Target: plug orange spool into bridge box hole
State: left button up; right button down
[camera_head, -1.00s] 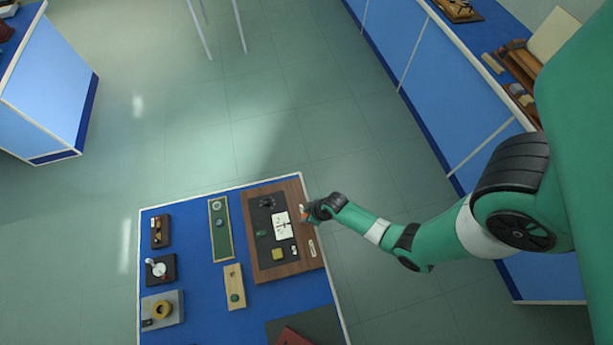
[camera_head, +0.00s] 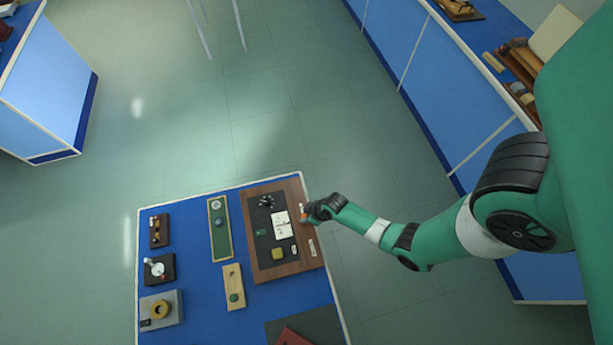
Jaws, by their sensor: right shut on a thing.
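My right gripper (camera_head: 309,213) is at the right edge of a wooden board (camera_head: 289,267) on the blue bench. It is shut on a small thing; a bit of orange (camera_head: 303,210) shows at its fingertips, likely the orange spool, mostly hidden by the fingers. On the board's dark mat (camera_head: 260,221) lie a white piece with dark marks (camera_head: 281,226), a yellow block (camera_head: 278,253) and a small dark part (camera_head: 266,201). I cannot tell which of these is the bridge box, and no hole is clear at this size. My left gripper is not in view.
The blue bench (camera_head: 205,285) also bears a green tray (camera_head: 220,245), a light wooden plate (camera_head: 233,275), a grey block with a yellow ring (camera_head: 161,310) and small dark stands on the left. Another long bench (camera_head: 440,75) stands at the upper right. Open floor lies between.

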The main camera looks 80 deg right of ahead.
jog(key=shift+f+b, duration=0.4)
jog(key=shift+f, duration=0.05)
dwell(0.4)
jog(key=c, duration=0.7)
grip_release()
jog(key=o, duration=0.5)
jog(key=shift+o, duration=0.2)
